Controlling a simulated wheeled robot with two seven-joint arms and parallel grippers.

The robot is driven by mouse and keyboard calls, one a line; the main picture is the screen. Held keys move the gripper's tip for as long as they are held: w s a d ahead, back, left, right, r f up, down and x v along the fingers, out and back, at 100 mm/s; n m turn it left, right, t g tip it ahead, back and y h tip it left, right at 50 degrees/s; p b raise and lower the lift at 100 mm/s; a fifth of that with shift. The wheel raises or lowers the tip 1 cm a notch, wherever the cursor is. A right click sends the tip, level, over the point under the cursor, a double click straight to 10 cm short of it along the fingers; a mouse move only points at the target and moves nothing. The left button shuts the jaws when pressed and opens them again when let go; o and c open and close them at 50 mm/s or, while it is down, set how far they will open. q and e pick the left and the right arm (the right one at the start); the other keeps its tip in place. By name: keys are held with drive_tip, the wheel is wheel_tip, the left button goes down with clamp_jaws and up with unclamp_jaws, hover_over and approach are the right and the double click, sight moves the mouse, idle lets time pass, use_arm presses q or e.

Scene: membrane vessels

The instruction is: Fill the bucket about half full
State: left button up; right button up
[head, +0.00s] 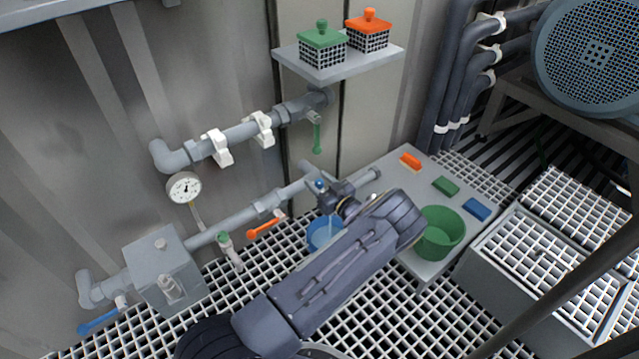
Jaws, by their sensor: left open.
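A blue bucket (313,236) stands on the floor grating below the end of the lower pipe, partly hidden behind my left arm. A thin pale streak, looking like running water, drops into it; the level inside is hard to make out. A small tap with a blue knob (319,184) sits on the pipe above the bucket. My left gripper (338,196) is open at the tap, its fingers close to the knob; I cannot tell if they touch. A green bucket (440,240) stands on the grey bench (405,165), right of my left wrist. My right gripper is out of view.
Orange (264,228), green (317,137) and blue (98,321) valve handles sit along the pipes, with a round gauge (184,188). Orange, green and blue brushes or blocks lie on the bench. A shelf (338,66) holds two lidded baskets. Grated boxes stand at right.

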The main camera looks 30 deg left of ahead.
use_arm(q)
drive_tip(key=shift+c, duration=0.2)
drive_tip(key=c, duration=0.9)
drive_tip(key=shift+m+t, duration=0.4)
drive_tip(key=shift+t, duration=0.1)
drive_tip(key=shift+s+m+t+h+p, duration=0.1)
drive_tip(key=shift+m+t+h+p, duration=0.45)
drive_tip(key=shift+t, duration=0.25)
drive_tip(key=m+t+h+p, duration=0.1)
drive_tip(key=m+t+h, duration=0.2)
drive_tip(key=t, duration=0.1)
drive_tip(key=shift+a+m+h, duration=0.1)
drive_tip(key=shift+m+h, duration=0.15)
drive_tip(key=m+t+h+p, duration=0.1)
drive_tip(key=m+t+h, duration=0.2)
drive_tip(key=h, duration=0.2)
drive_tip(key=shift+m+t, duration=0.3)
drive_tip(key=shift+m, duration=0.1)
drive_tip(key=shift+m+t+h+p, duration=0.3)
drive_tip(key=shift+m+t+h, duration=0.2)
drive_tip(key=shift+m+h, duration=0.9)
drive_tip(key=shift+h, duration=0.6)
